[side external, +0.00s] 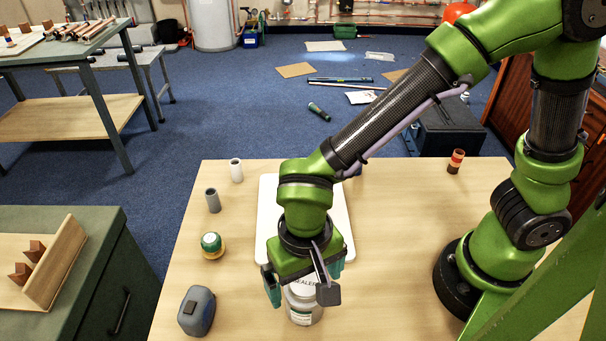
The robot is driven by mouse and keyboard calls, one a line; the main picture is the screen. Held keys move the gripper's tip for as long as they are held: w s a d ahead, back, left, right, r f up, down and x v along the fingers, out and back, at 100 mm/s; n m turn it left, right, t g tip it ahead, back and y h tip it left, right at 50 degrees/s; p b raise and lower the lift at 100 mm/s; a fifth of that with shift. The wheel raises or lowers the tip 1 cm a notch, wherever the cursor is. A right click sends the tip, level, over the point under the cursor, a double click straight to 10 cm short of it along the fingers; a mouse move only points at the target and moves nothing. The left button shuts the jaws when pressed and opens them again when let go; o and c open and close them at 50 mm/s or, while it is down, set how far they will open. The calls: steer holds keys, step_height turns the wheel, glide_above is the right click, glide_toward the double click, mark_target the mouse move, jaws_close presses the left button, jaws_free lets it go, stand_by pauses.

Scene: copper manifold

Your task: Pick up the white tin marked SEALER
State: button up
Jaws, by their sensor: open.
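The white tin marked SEALER (304,306) stands upright on the wooden table, near its front. Part of its lid and the lettering on it show. My gripper (304,283) is directly above and around the top of the tin, pointing down. Its teal fingers are apart, one on the left of the tin and one on the right behind a dark bracket. The gripper is open, and I cannot tell whether a finger touches the tin. The bracket and the wrist hide part of the tin's top.
A white board (343,232) lies behind the tin, partly under my arm. At left stand a white cylinder (236,170), a grey cylinder (213,201), a green-and-tan roll (212,246) and a blue-grey case (196,311). A brown-red cylinder (455,161) stands at back right. Table right of the tin is clear.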

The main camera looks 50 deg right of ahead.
step_height(320, 180, down, 4)
steer(key=shift+r, duration=0.25)
steer(key=shift+c, duration=0.2)
steer(key=shift+r, duration=0.1)
steer(key=c, duration=1.3)
